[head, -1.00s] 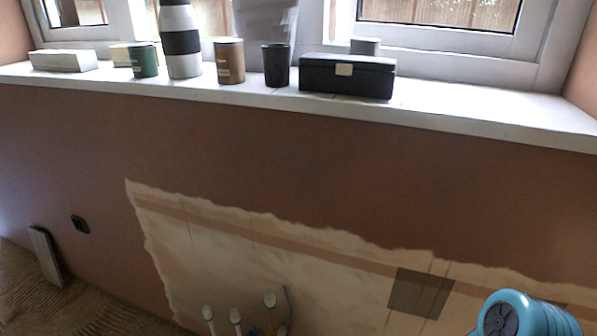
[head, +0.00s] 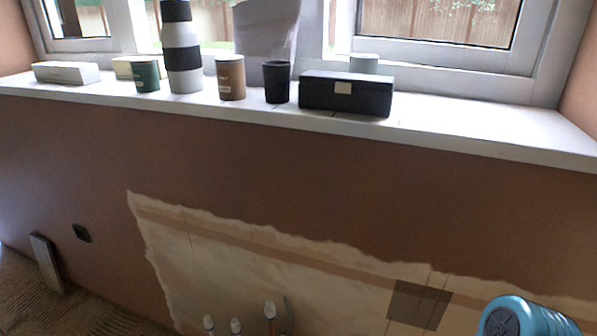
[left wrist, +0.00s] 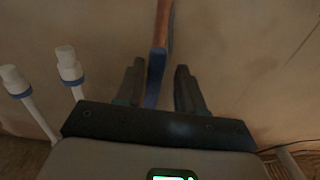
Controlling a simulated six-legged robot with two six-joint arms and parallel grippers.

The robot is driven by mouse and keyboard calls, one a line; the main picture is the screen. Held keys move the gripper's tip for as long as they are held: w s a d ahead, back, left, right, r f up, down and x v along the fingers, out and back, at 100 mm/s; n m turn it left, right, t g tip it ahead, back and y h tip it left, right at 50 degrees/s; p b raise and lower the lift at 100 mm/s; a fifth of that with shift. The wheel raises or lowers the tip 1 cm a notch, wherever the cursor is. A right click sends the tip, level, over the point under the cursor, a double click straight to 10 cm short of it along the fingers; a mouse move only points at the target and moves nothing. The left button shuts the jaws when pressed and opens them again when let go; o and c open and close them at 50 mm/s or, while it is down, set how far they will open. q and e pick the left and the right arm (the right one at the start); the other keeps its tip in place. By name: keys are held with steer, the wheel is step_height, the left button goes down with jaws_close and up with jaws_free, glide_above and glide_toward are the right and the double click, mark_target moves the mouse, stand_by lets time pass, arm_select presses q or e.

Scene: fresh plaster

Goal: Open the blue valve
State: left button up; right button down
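The blue valve handle (left wrist: 154,78) shows in the left wrist view as a narrow blue bar at the lower end of a copper-coloured strip (left wrist: 163,22). My left gripper (left wrist: 160,68) is open, with one dark finger on each side of the blue bar. A gap shows on the right side; on the left the finger is very close, and I cannot tell if it touches. In the head view the blue handle and my left gripper are not visible. My right gripper is not in view.
White-capped pipes stand left of the gripper (left wrist: 70,68) and low by the wall in the head view (head: 270,310). A grey board (head: 46,264) leans at left.

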arm_select(q)
steer(key=shift+a, duration=0.1)
steer(key=p+v, duration=0.4)
steer(key=v, duration=0.8)
steer(key=shift+w+r, duration=0.1)
steer(key=shift+r, duration=0.05)
